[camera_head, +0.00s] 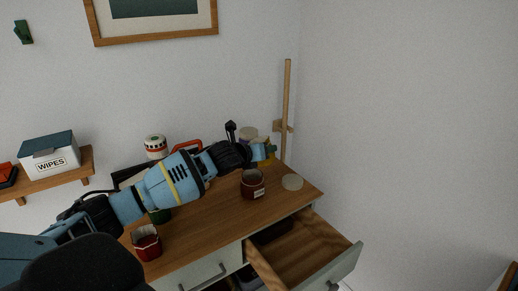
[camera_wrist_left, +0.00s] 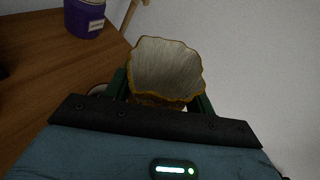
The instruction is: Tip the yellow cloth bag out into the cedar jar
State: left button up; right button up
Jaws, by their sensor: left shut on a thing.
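The yellow cloth bag (camera_wrist_left: 165,70) is between the green fingers of my left gripper (camera_wrist_left: 166,92) in the left wrist view. Its wavy-rimmed mouth faces the camera, and I see only pale lining inside. In the head view my left gripper (camera_head: 262,152) is above the back right of the desk, and a bit of yellow (camera_head: 271,146) shows beside it. A dark red jar (camera_head: 252,187) with a small label stands open on the desk below the gripper. A second dark red jar (camera_head: 146,246) stands at the front left. I cannot read which is cedar.
A pale round lid (camera_head: 292,182) lies right of the labelled jar. A purple jar (camera_wrist_left: 84,20) stands at the back. A drawer (camera_head: 305,250) is pulled out at the front right. A wooden post (camera_head: 287,100) rises behind the desk. A wipes box (camera_head: 50,155) sits on a wall shelf.

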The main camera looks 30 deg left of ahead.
pick_arm(q)
jog(key=shift+a+r+m+y+p, duration=0.15)
jog(key=shift+r+m+y+p, duration=0.3)
jog(key=shift+m, duration=0.35)
jog(key=shift+a+f+m+y, duration=0.1)
jog(key=shift+f+m+y, duration=0.2)
jog(key=shift+m+y, duration=0.2)
jog(key=shift+f, duration=0.2)
pick_arm(e)
jog(key=shift+w+d+r, duration=0.2)
jog(key=shift+w+r, duration=0.3)
jog(key=shift+w+d+r, duration=0.15)
jog(key=shift+w+r, duration=0.3)
jog(key=shift+t, duration=0.3)
